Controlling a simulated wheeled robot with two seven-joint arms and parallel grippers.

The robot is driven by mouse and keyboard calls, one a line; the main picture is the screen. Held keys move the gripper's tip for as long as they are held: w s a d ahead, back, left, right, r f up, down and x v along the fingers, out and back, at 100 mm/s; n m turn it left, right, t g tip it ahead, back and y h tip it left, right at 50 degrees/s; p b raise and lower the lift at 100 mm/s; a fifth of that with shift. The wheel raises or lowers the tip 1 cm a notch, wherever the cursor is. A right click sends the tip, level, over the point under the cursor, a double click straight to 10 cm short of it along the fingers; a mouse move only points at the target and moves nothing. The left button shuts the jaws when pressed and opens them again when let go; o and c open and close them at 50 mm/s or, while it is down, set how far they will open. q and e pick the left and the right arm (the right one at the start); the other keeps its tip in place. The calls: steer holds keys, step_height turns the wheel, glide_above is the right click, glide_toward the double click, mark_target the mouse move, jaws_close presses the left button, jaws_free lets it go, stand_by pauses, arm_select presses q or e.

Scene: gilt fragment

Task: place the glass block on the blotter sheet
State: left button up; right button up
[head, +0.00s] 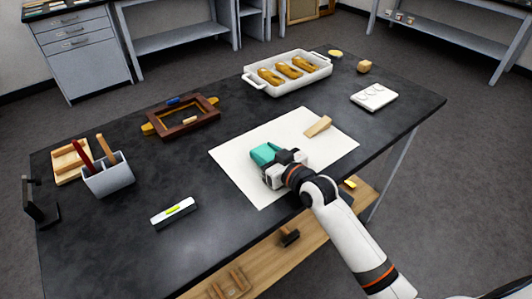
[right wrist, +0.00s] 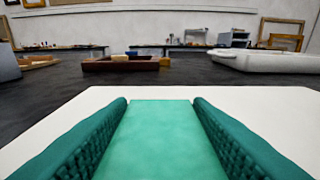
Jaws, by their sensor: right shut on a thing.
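The glass block (head: 264,152) is teal green and sits between the fingers of my right gripper (head: 268,158), over the white blotter sheet (head: 236,162). In the right wrist view the block (right wrist: 162,140) fills the gap between the two dark ribbed finger pads, and the gripper (right wrist: 161,125) is shut on it. The blotter sheet (right wrist: 265,115) spreads on both sides and beyond the block there. I cannot tell whether the block touches the sheet. My left gripper is not in view.
A wooden wedge (head: 318,126) lies on the sheet's right part. A white tray with golden pieces (head: 249,80) stands behind, a brown frame (head: 180,121) back left. A spirit level (head: 173,213) and a grey caddy (head: 109,179) are left. Dark tabletop between them is clear.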

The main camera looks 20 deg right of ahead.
steer(key=shift+f, duration=0.1)
steer(key=o, duration=1.1)
steer(key=shift+c, duration=0.2)
steer(key=v, duration=1.2)
